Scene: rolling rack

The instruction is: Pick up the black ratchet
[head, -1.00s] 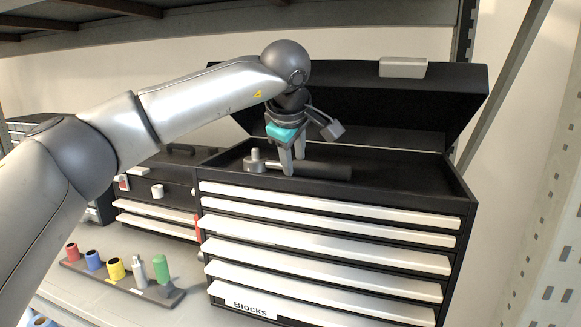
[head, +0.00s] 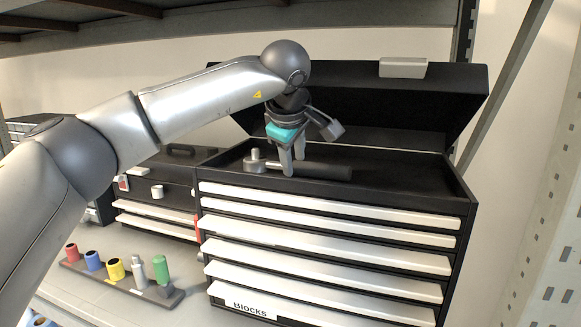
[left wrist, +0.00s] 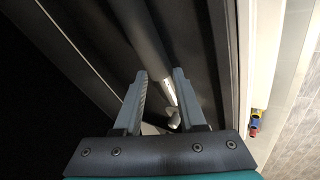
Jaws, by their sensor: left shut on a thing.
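The black ratchet has a silver head and a black handle (head: 325,171), and lies along the open top tray of the black tool chest (head: 400,186). My left gripper (head: 289,171) reaches down from above, its fingers at the ratchet's shaft between head and handle. In the left wrist view the ratchet's dark handle (left wrist: 143,35) runs up from between the fingers (left wrist: 160,78), and part of the silver shaft and head shows between them. The left gripper is shut on the ratchet, which still rests in or very close to the tray. My right gripper is not in view.
The chest's raised lid (head: 390,110) stands behind the tray, with a light box (head: 403,67) on top. White-fronted drawers (head: 320,245) lie below. A rack of coloured sockets (head: 120,277) sits at lower left. A metal shelf post is at the right.

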